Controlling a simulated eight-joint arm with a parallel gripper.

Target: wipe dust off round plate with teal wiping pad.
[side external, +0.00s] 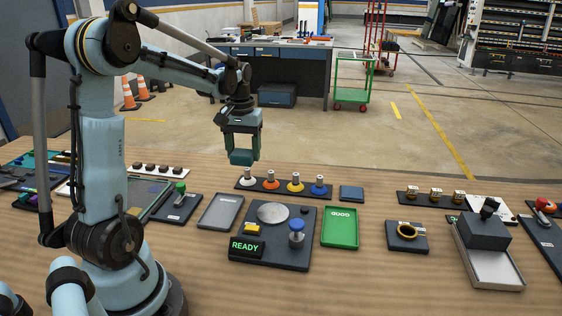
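The round plate (273,213) is a light grey disc lying flat on a dark base board (280,256). Any dust on it is too small to make out. My gripper (241,150) hangs pointing down, above and behind the plate and a little to its left in the picture. Its fingers are shut on the teal wiping pad (241,158), a small block held between the fingertips. The pad is in the air, clear of the plate and the board.
The board also carries a yellow button (253,229), a blue-topped knob (297,226) and a READY display (246,247). A grey tray (220,212) lies left, a green GOOD tray (340,227) right. Several colored pegs stand in a rack (282,187) behind, below my gripper.

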